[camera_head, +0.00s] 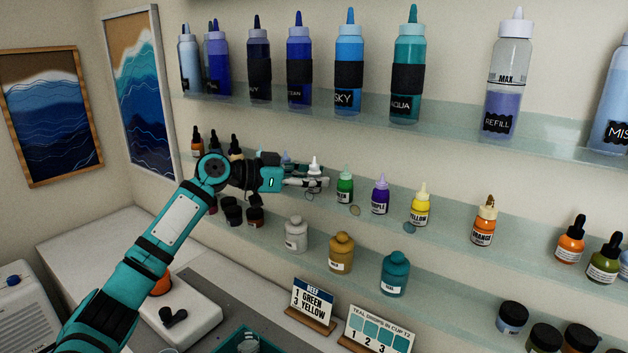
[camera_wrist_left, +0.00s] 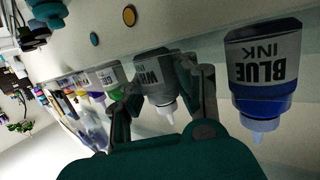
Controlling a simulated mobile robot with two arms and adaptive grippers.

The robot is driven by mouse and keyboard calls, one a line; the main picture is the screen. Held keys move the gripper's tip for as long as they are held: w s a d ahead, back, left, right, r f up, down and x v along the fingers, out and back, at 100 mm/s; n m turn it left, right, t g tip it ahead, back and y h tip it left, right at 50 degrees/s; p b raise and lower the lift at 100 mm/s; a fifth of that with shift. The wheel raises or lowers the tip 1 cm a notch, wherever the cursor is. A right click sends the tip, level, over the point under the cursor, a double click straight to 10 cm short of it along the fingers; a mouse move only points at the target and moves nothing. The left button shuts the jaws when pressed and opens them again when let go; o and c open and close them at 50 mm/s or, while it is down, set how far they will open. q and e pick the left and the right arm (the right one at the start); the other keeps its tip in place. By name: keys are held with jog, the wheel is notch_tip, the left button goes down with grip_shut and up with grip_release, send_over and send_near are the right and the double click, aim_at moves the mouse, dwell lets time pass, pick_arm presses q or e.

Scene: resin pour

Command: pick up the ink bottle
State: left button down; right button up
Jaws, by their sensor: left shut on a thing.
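My left gripper (camera_head: 312,182) reaches to the middle glass shelf in the head view. In the left wrist view, which is upside down, its two fingers (camera_wrist_left: 170,92) are on either side of a white ink bottle (camera_wrist_left: 154,68) and shut on it. In the head view only the white nozzle and top of this bottle (camera_head: 314,164) show above the fingers; they hide the rest. A blue ink bottle (camera_wrist_left: 263,68) stands beside the gripper in the left wrist view, apart from it. My right gripper is not in view.
Green (camera_head: 345,187), purple (camera_head: 380,197) and yellow (camera_head: 421,207) bottles stand to the right on the same shelf. Large bottles line the upper shelf (camera_head: 453,128). Jars stand on the lower shelf. Two cards (camera_head: 312,300) stand on the table below.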

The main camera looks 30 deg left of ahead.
aim_at(314, 165)
pick_arm(q)
jog(key=shift+r+b, duration=0.45)
jog(key=shift+r, duration=0.05)
notch_tip(314, 165, up, 2)
jog(key=shift+r+b, duration=0.15)
jog(key=shift+b, duration=0.5)
jog(key=s+d+r+b, duration=0.1)
jog(key=s+d+b, duration=0.1)
jog(key=s, duration=0.5)
jog(key=s+d+b, duration=0.3)
jog(key=s+b, duration=0.1)
jog(key=s, duration=0.4)
jog(key=shift+d+r, duration=0.25)
jog(key=shift+r, duration=0.1)
jog(key=c, duration=1.7)
grip_release()
jog(key=shift+c, duration=0.2)
grip_shut()
